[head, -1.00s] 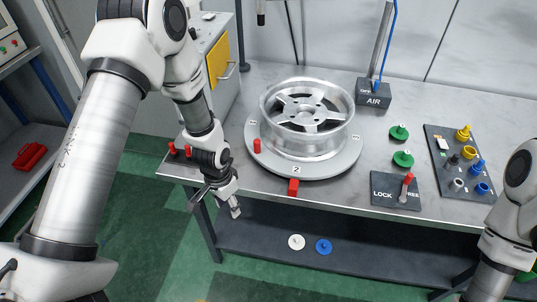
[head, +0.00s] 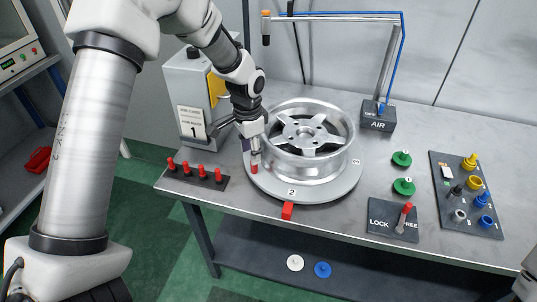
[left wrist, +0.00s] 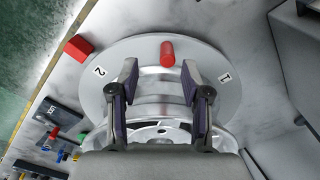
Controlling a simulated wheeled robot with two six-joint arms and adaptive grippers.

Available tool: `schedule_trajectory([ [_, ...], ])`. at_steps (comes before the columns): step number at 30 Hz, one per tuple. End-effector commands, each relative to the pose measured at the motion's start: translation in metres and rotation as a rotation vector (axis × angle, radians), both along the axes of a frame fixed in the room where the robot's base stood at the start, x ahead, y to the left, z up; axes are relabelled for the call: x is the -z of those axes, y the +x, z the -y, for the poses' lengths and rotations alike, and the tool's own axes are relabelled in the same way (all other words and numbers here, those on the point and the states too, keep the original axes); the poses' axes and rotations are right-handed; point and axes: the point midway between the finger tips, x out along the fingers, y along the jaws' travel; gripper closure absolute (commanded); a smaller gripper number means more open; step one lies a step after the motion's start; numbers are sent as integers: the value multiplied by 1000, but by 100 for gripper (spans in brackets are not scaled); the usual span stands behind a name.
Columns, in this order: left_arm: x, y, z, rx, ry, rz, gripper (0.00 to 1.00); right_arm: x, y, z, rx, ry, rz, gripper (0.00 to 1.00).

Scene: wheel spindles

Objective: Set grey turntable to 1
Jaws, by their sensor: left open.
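The grey turntable (head: 335,193) lies on the bench with a silver wheel (head: 309,140) on top. Its number 2 faces the red block (head: 288,211) at the bench's front edge; number 3 is to the right. Number 1 shows in the left wrist view beside the turntable's red peg (left wrist: 167,54). My left gripper (left wrist: 159,75) is open above the turntable's left rim, fingers pointing down at the peg. In the head view the peg (head: 254,168) shows just below the fingertips. My right gripper is out of view.
A lever (head: 403,215) on the LOCK/FREE plate leans toward FREE. A strip of several red pegs (head: 202,175) lies at the bench's left end. The AIR box (head: 377,118) stands behind right.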

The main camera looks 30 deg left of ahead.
Motion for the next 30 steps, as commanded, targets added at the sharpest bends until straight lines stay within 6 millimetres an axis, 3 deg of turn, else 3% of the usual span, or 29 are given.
schedule_trajectory([
  [1,-10,4,-4,9,5,2,53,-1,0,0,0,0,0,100],
  [4,-11,4,-7,17,9,-3,53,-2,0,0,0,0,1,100],
  [16,56,4,-6,16,8,-4,53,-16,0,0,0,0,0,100],
  [25,64,4,-6,16,8,-2,53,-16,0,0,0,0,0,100],
  [29,64,4,-6,16,8,-2,99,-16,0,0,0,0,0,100],
  [30,64,4,-6,16,8,-2,100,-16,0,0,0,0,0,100],
])
